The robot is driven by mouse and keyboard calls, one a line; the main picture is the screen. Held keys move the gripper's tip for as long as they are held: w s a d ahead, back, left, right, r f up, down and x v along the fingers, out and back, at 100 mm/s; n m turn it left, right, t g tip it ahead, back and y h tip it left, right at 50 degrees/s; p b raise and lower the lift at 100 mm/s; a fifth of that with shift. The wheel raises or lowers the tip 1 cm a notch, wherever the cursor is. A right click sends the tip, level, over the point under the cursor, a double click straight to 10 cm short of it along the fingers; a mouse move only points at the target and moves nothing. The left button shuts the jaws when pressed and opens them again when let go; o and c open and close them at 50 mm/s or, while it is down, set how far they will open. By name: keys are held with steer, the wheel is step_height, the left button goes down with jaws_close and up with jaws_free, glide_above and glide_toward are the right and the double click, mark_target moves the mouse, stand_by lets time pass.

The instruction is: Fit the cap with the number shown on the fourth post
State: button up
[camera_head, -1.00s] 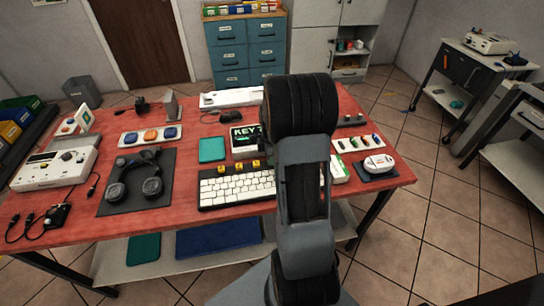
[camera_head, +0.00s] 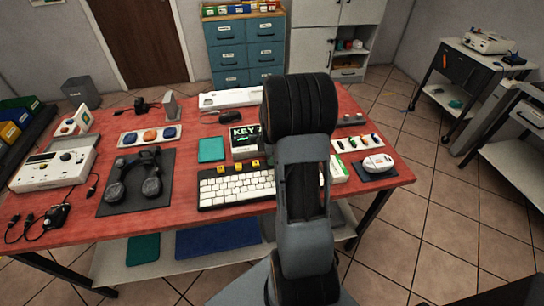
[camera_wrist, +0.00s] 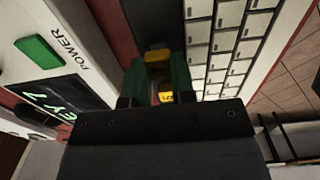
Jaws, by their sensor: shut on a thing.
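The monitor (camera_head: 246,142) reads "KEY" and a number partly covered by my arm; the wrist view shows it as 7 on the dark screen (camera_wrist: 45,95). Several yellow caps (camera_head: 238,167) stand in a row along the back edge of the white keyboard (camera_head: 235,188). In the wrist view my gripper (camera_wrist: 158,82) has green fingers closed around a yellow piece (camera_wrist: 167,97) with dark marks I cannot read surely. Another yellow surface (camera_wrist: 156,55) shows at the fingertips; I cannot tell if it is the same piece. The fourth post is hidden. In the head view my arm hides the gripper.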

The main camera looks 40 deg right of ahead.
steer(key=shift+f+b, duration=0.45)
steer(key=shift+f, duration=0.2)
stand_by(0.6)
steer(key=o, duration=1)
steer(key=shift+c, duration=0.2)
steer(key=shift+r, duration=0.15)
steer(key=shift+r+p, duration=1.95)
steer(key=shift+r, duration=0.45)
